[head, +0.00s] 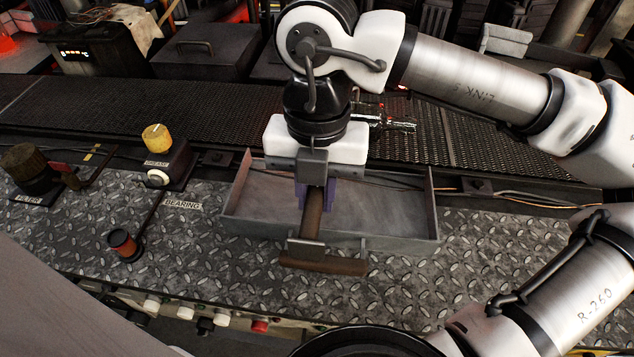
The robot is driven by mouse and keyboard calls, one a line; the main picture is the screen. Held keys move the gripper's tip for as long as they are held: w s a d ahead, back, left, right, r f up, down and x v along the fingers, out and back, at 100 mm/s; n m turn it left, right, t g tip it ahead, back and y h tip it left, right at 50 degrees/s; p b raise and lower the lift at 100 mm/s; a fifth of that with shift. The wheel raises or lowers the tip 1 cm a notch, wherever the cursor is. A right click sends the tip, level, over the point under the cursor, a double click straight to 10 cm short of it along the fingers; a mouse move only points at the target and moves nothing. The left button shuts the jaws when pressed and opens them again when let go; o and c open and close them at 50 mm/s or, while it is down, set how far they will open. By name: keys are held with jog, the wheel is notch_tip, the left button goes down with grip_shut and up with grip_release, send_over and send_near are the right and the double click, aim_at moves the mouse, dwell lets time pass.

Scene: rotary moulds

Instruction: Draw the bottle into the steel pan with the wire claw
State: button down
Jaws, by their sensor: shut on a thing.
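The steel pan (405,225) is a shallow grey rectangular tray on the diamond-plate surface, against the conveyor. My gripper (315,197), with purple fingers, points down over the pan and is shut on a brown T-shaped tool (318,215). The tool's shaft runs toward the near side, and its wide crosspiece lies at the pan's near wall. I cannot tell whether this tool is the wire claw. No bottle can be made out with certainty. My gripper and arm hide part of the pan and of the conveyor behind it.
A dark mesh conveyor (200,105) runs behind the pan, with a small metallic, red-marked object (395,122) on it. At left stand a yellow-topped grease unit (158,150) and a red-ended part (122,242). Bare diamond plate (500,235) lies right of the pan.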

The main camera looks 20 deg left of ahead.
aim_at(306, 243)
jog(key=shift+s+d, duration=0.4)
jog(key=shift+s, duration=0.9)
jog(key=shift+s+d, duration=0.35)
jog(key=shift+s, duration=1)
jog(key=shift+s+d, duration=0.4)
jog(key=shift+s, duration=0.9)
jog(key=shift+s+d+b, duration=0.2)
jog(key=shift+s+b, duration=0.45)
jog(key=shift+s+d+b, duration=0.15)
jog(key=shift+s+b, duration=0.45)
jog(key=shift+r, duration=0.1)
notch_tip(306, 243, up, 9)
jog(key=w+p, duration=0.1)
jog(key=p, duration=0.4)
jog(key=shift+w+a+p, duration=0.25)
jog(key=shift+w+p, duration=0.15)
